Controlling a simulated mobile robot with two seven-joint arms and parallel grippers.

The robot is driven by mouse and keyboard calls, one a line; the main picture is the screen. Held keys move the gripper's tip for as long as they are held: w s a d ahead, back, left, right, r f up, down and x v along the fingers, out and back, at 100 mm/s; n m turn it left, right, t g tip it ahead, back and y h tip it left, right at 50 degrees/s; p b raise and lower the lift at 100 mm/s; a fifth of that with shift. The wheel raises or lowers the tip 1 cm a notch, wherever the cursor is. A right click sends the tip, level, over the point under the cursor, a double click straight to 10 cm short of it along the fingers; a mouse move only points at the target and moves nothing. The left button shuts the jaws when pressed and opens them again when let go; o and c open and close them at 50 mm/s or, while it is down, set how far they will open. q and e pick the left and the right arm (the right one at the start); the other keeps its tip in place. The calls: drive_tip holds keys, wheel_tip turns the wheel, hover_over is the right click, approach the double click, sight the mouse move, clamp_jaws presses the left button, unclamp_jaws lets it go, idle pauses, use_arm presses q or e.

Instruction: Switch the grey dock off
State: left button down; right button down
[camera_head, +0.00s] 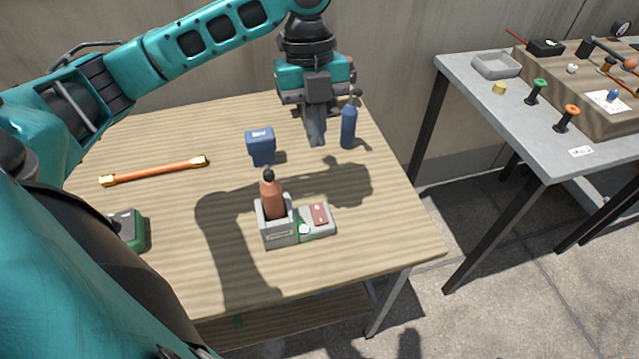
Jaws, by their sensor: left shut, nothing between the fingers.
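The grey dock (279,239) stands on the wooden table (380,245), near its front. A brown bottle-shaped item with a dark tip (271,195) stands upright in its left, taller part. The low right part carries a red rocker or plate (319,214) and a round white-and-green button or lamp (304,229). I cannot tell the switch's position. My left gripper (316,140) points down above the table, behind and to the right of the dock, shut and empty, apart from the dock. My right gripper is not in view.
A blue bottle (348,125) stands close right of my left gripper. A blue block-like device (261,146) stands behind the dock. An orange bar (155,171) lies at left, near a green-and-grey item (129,229). A grey table (480,110) with fittings stands right.

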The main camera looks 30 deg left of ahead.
sight(320, 210)
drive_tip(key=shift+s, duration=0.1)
